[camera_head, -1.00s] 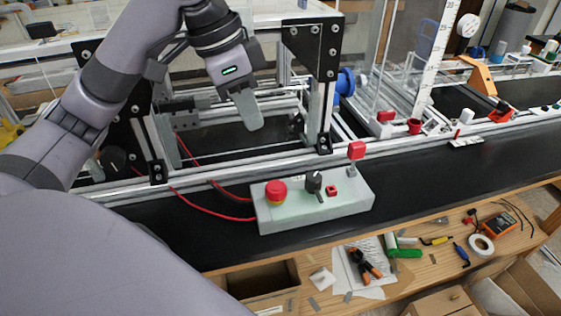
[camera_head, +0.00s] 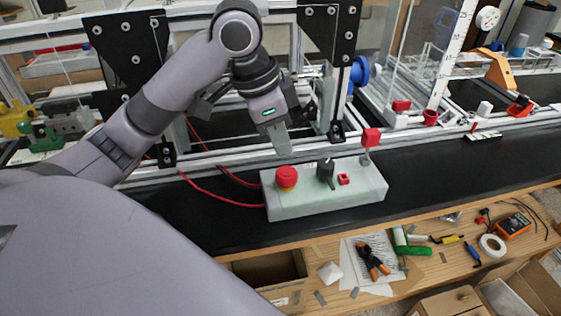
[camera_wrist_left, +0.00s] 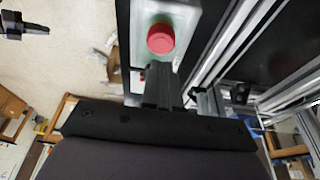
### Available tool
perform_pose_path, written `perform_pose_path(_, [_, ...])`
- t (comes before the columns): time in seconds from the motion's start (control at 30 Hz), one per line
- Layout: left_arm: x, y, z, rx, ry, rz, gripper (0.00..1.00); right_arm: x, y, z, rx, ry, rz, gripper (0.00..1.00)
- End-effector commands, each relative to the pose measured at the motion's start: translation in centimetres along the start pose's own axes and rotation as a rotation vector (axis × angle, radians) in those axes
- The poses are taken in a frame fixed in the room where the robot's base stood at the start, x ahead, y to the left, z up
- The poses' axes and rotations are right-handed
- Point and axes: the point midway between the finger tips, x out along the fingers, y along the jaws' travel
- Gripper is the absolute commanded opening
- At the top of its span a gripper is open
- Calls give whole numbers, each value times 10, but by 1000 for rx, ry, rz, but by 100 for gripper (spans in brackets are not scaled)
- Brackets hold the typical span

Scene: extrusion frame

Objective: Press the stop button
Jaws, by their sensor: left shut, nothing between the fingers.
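In the left wrist view the red button (camera_wrist_left: 161,38) shows just beyond the fingertips. My left gripper (camera_head: 285,152) is shut and empty, pointing down, just above and behind the button; a small gap seems to remain between them. Its dark fingers also show in the left wrist view (camera_wrist_left: 161,68). My right gripper is not in view.
A red cable runs left. A wooden bench with tools lies in front.

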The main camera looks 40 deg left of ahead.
Motion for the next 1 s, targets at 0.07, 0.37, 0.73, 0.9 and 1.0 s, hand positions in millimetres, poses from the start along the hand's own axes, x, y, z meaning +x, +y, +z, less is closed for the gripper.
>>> perform_pose_path(0.07, [15, 0, 4, -2, -2, 2, 0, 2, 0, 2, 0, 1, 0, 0])
perform_pose_path(0.37, [39, 0, 11, -2, 3, -1, 0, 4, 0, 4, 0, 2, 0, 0])
perform_pose_path(0.73, [40, 0, 12, -1, 3, -1, 0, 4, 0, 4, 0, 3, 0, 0])
perform_pose_path(0.9, [42, -4, 15, -2, 1, -1, 0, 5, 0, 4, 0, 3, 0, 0])
perform_pose_path(1.0, [44, -8, 19, -4, 0, 0, 0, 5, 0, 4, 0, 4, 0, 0])
